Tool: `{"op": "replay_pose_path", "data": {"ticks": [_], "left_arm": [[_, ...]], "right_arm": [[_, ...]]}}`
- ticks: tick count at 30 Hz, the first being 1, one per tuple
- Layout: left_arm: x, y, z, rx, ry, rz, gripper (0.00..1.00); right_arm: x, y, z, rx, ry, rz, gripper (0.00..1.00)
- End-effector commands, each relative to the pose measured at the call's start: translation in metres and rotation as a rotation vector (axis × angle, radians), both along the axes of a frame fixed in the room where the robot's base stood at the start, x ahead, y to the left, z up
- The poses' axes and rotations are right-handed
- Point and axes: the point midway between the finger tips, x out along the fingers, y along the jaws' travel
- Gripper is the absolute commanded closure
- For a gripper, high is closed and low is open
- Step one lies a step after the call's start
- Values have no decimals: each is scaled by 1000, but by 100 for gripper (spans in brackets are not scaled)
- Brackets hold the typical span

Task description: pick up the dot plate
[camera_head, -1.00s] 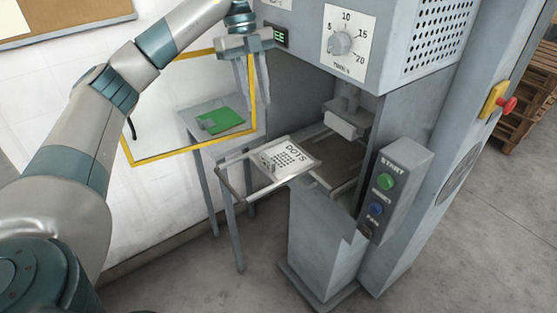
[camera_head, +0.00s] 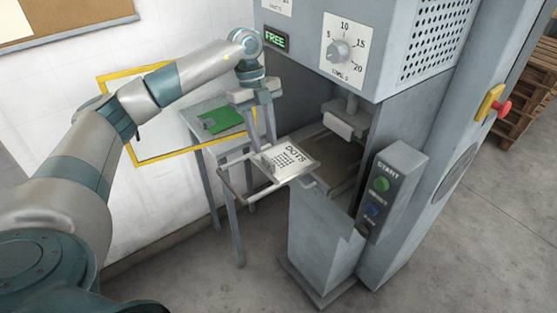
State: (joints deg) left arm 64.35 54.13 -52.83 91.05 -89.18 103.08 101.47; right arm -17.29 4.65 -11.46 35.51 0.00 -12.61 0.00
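The dot plate (camera_head: 292,157) is a white plate marked DOTS with a grid of black dots and a small raised grip at its left end. It lies on the grey rail frame (camera_head: 236,190) in front of the machine's opening. My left gripper (camera_head: 263,143) points down just above the plate's left end, near the raised grip. Its two fingers look apart, with nothing visibly held between them. Whether the fingertips touch the grip is too small to tell. My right gripper is not in view.
The grey machine shows a FREE display (camera_head: 275,40), a dial (camera_head: 339,50) and a button box (camera_head: 388,190) at right. A press head (camera_head: 342,125) hangs inside the opening. A green piece (camera_head: 222,119) lies on a side table behind, by a yellow frame (camera_head: 180,155).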

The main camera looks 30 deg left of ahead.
Motion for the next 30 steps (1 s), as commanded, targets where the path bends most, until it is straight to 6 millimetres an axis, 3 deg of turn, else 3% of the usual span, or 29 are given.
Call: {"op": "replay_pose_path", "data": {"ticks": [8, 18, 30], "left_arm": [[-1, -1, -4, 0, 1, 0, 69], [-8, -10, -38, -1, 3, -1, 69], [-8, -12, -50, 0, 0, 0, 69]], "right_arm": [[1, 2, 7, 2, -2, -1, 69], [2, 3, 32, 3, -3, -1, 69], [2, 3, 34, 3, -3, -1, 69]]}}
